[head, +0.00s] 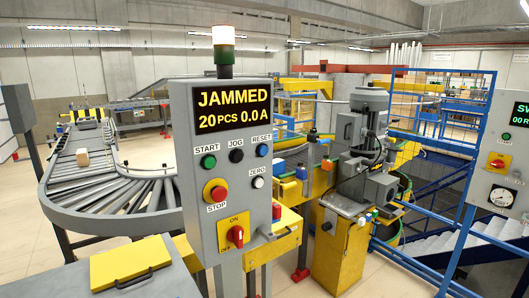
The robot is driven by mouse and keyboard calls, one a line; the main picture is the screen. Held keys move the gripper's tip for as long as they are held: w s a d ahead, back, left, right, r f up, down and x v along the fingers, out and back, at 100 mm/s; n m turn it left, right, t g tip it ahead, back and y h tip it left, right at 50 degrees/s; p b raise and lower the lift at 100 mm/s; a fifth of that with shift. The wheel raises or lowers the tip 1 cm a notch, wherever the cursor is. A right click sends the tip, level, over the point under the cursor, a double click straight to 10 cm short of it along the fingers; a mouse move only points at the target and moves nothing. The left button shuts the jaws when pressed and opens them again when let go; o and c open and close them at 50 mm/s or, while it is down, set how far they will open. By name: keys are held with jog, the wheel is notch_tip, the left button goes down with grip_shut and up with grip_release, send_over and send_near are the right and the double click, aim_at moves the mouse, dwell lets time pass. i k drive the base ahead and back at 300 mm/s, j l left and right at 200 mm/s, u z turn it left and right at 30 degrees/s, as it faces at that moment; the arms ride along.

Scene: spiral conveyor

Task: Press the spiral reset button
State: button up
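A grey control panel (203,240) stands upright in the middle of the head view. Its display (232,107) reads "JAMMED", "20 PCS 0.0 A" in yellow. Below it are a green START button (208,162), a black JOG button (236,156) and a blue RESET button (262,150) at the upper right of the row. A white ZERO button (258,182) is under RESET. A red STOP mushroom (215,191) sits at left, and a red rotary switch (236,236) on a yellow plate is below. Nothing covers the RESET button. My gripper is not in view.
A curved roller conveyor (90,200) with a small carton (83,158) lies to the left. A yellow lid (130,262) on a grey surface is at front left. Machinery (365,150), a blue railing (425,220) and a second panel (492,190) stand right. A signal lamp (223,36) tops the panel.

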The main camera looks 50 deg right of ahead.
aim_at(263, 150)
jog(key=z, duration=1.55)
jog(key=i+l, duration=0.1)
jog(key=i, duration=0.4)
